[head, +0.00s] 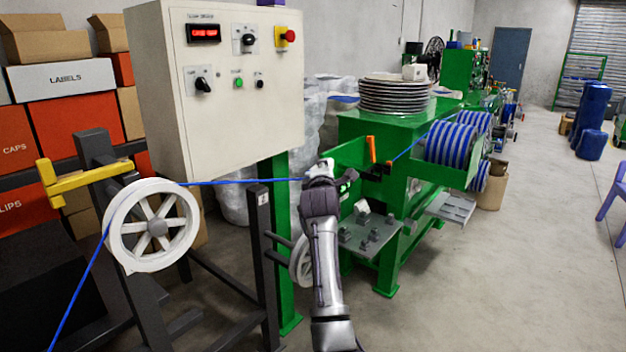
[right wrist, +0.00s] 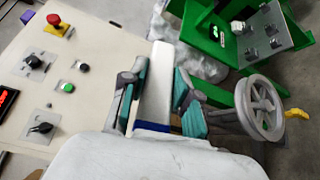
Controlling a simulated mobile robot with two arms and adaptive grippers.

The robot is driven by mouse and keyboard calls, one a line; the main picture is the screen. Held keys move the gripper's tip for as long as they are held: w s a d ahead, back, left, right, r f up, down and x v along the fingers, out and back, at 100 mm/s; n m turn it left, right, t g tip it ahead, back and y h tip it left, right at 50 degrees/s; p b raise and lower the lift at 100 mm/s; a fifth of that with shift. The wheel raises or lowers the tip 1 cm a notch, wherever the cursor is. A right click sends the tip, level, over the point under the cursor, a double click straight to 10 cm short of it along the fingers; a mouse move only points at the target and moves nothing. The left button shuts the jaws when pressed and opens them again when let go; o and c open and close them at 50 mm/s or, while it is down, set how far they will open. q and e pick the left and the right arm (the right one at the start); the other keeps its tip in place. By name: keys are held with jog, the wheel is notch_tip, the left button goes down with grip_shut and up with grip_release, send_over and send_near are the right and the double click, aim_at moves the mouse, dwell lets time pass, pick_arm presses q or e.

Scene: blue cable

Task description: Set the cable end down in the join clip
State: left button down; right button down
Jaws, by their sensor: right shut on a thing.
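The blue cable (head: 240,181) runs from the floor at the left over a white spoked wheel (head: 118,229) and on to my right gripper (head: 318,170). My right gripper is shut on the cable, in front of the green machine. In the right wrist view, the teal finger pads of my right gripper (right wrist: 160,100) flank a pale strip, and a short blue piece (right wrist: 150,127) shows at its base. The cable's tip is hidden. A small dark clip (head: 378,168), apparently the join clip, sits by an orange lever (head: 371,148), right of my gripper and apart from it. My left gripper is not in view.
A control panel (head: 225,120) stands close behind the cable. A second blue cable (head: 412,146) runs from the dark clip toward blue-striped coils (head: 452,142). A metal plate with blocks (head: 368,238) lies below my gripper. Open floor lies at the right.

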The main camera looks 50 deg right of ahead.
jog(key=w+d+p, duration=0.1)
jog(key=d+p, duration=0.5)
jog(key=d, duration=0.8)
jog(key=shift+d, duration=0.3)
jog(key=shift+w, duration=0.1)
